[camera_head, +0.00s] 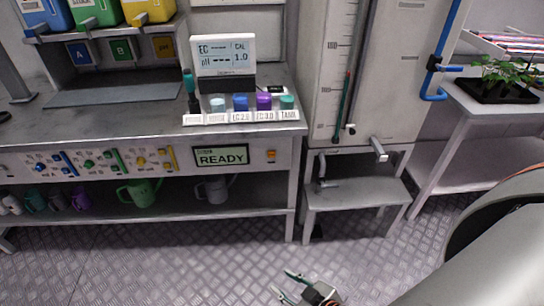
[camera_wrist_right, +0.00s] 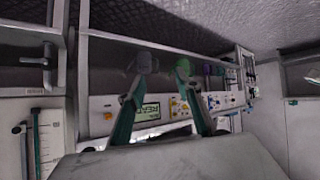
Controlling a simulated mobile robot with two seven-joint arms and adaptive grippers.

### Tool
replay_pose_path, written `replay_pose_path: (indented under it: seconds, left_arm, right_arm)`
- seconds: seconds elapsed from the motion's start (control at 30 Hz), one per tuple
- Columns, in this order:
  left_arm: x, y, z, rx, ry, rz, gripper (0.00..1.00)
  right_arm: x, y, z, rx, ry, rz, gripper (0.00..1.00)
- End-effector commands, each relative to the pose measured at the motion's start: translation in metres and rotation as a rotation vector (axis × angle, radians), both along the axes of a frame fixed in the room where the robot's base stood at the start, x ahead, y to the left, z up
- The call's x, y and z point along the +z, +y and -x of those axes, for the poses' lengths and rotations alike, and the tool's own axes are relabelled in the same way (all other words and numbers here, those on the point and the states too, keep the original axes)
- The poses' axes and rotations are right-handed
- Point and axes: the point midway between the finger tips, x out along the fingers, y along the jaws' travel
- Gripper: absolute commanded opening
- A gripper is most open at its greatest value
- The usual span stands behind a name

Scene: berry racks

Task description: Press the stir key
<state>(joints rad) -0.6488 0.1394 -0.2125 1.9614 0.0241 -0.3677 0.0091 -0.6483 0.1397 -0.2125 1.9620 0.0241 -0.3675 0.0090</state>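An orange key (camera_head: 271,156) sits on the bench's front panel, just right of the green display (camera_head: 221,155) reading READY. Any label on the key is too small to read, so I cannot confirm that it is the stir key. In the right wrist view, the picture is turned over and the orange key (camera_wrist_right: 107,116) lies left of the display (camera_wrist_right: 148,112). My right gripper (camera_head: 284,283) is open and empty, low over the floor in front of the bench and apart from the panel. Its two fingers (camera_wrist_right: 162,88) are spread in the wrist view. My left gripper is not in view.
Coloured knobs (camera_head: 107,160) line the panel left of the display. A lower shelf holds a green watering can (camera_head: 139,192) and a grey one (camera_head: 213,189). Bottles and a meter (camera_head: 224,56) stand on the bench top. A small step table (camera_head: 355,193) stands right. The floor ahead is clear.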

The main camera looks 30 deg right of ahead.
Motion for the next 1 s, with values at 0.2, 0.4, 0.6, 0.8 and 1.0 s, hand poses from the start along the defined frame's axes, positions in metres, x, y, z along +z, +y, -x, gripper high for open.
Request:
replay_pose_path:
  seconds: [0.2,0.4,0.6,0.8,1.0]
  left_arm:
    - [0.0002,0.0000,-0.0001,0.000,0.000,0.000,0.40]
    - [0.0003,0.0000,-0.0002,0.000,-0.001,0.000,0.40]
    - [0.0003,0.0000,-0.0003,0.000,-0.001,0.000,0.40]
    - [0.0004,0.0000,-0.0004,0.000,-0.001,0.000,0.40]
    - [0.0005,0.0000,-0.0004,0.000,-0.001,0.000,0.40]
  right_arm:
    - [-0.0002,-0.0001,0.0002,0.000,0.001,0.000,0.00]
    - [-0.0003,-0.0001,0.0002,0.000,0.001,0.000,0.00]
    - [-0.0004,-0.0001,0.0004,0.000,0.001,0.000,0.00]
    - [-0.0004,-0.0001,0.0004,0.000,0.001,0.000,0.00]
    - [-0.0004,-0.0001,0.0004,0.000,0.001,0.000,0.00]
